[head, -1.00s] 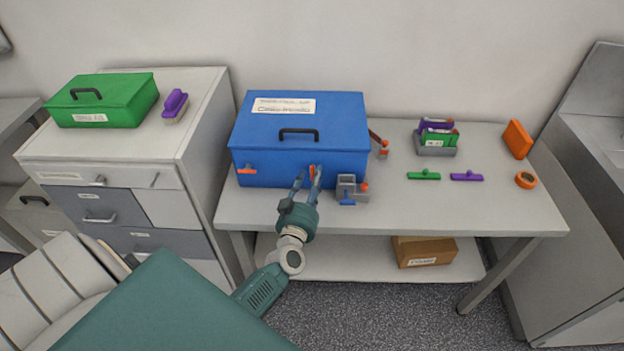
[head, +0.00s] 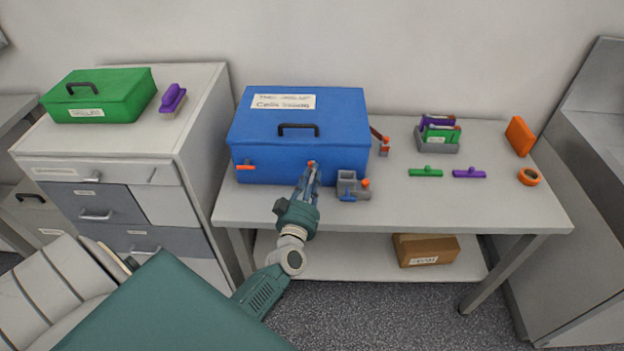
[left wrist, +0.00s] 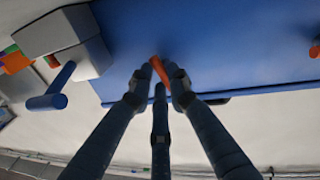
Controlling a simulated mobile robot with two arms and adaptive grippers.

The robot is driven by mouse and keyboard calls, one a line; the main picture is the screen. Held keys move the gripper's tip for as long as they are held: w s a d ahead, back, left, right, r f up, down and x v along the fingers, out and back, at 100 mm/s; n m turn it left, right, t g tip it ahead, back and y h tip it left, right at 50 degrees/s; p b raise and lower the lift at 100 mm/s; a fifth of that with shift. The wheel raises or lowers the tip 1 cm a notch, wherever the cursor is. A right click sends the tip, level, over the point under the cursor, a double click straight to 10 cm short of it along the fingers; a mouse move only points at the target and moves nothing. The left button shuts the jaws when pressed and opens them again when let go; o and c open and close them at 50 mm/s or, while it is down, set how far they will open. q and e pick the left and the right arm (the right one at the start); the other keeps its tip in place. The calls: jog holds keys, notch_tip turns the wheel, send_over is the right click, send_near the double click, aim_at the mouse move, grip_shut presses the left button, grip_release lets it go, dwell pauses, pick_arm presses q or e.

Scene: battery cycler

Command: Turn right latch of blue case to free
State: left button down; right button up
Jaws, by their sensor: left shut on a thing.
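The blue case (head: 290,113) stands closed on the table, with a black handle and labels on its lid. Its left latch (head: 245,167) is orange and lies roughly horizontal on the front face. The right latch (head: 311,163) is orange and mostly hidden behind my left gripper (head: 312,170). In the left wrist view the right latch (left wrist: 158,69) sits between the fingertips of my left gripper (left wrist: 164,78), tilted against the blue front. The gripper is shut on it. My right gripper is not in view.
A grey fixture (head: 347,184) with a blue lever and orange knob stands close right of the gripper. Farther right are a grey holder (head: 437,146), green (head: 426,173) and purple (head: 469,174) pieces, and an orange ring (head: 529,177). The table's front strip is mostly clear.

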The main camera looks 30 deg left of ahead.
pick_arm(q)
jog(key=n+y+b, duration=0.1)
jog(key=n+b, duration=0.2)
jog(key=n, duration=0.2)
jog(key=shift+f, duration=0.2)
jog(key=shift+r+n+y+b, duration=0.1)
jog(key=shift+n+y+b, duration=0.6)
jog(key=shift+n+b, duration=1.6)
jog(key=shift+r+n+y+b, duration=0.1)
jog(key=shift+n+y+b, duration=0.65)
jog(key=shift+n, duration=2.95)
jog(key=c, duration=1.6)
grip_release()
jog(key=shift+c, duration=0.2)
jog(key=shift+s, duration=0.1)
